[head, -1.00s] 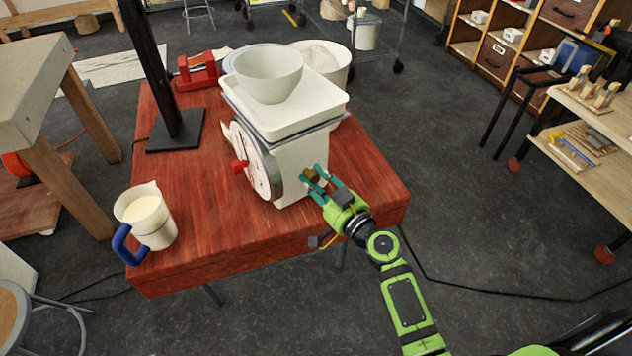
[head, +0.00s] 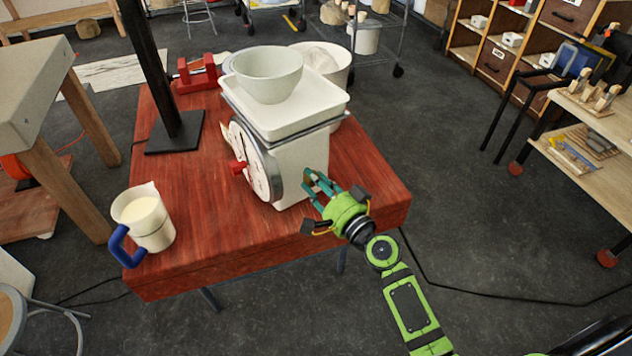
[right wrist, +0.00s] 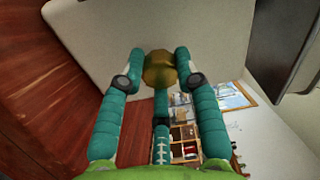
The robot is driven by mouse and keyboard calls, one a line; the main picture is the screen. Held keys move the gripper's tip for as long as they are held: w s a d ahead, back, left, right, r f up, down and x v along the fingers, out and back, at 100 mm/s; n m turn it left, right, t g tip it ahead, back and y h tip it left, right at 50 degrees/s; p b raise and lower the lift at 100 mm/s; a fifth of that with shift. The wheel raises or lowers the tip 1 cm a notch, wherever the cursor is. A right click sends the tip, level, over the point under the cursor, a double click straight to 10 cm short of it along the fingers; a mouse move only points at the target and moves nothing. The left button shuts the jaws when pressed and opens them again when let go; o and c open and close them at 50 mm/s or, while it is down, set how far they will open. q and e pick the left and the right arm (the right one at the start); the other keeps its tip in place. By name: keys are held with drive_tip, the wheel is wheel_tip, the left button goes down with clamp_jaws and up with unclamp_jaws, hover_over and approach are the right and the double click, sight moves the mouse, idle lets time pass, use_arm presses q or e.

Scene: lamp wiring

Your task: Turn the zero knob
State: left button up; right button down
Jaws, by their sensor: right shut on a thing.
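The zero knob is a brass knob (right wrist: 160,68) on the side of the white kitchen scale (head: 301,168). In the head view my gripper mostly hides it. My right gripper (head: 316,182) is at the scale's right side wall. In the right wrist view its teal fingers (right wrist: 160,75) are shut around the knob, on both sides and below. The scale carries a white tray (head: 285,118) with a pale bowl (head: 267,72) on it, and a round dial with a red knob (head: 238,167) faces left. My left gripper is not in view.
The scale stands on a red wooden table (head: 205,240). A measuring jug (head: 147,220) with a blue handle stands at the front left. A black post (head: 160,75), a red vise (head: 196,73) and a white bucket (head: 335,62) are behind. The table's front right corner is clear.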

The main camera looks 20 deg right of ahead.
drive_tip(key=m, duration=0.5)
drive_tip(key=shift+w+d+r+m+h, duration=0.1)
drive_tip(key=shift+d+r+m+h, duration=0.2)
drive_tip(key=shift+r+m, duration=0.1)
idle(0.3)
drive_tip(key=c, duration=0.9)
unclamp_jaws()
drive_tip(key=shift+f, duration=0.3)
drive_tip(key=shift+a, duration=0.1)
drive_tip(key=shift+s+f, duration=0.15)
drive_tip(key=shift+s, duration=0.4)
drive_tip(key=v, duration=1.1)
drive_tip(key=shift+d, duration=0.25)
drive_tip(key=shift+w, duration=0.1)
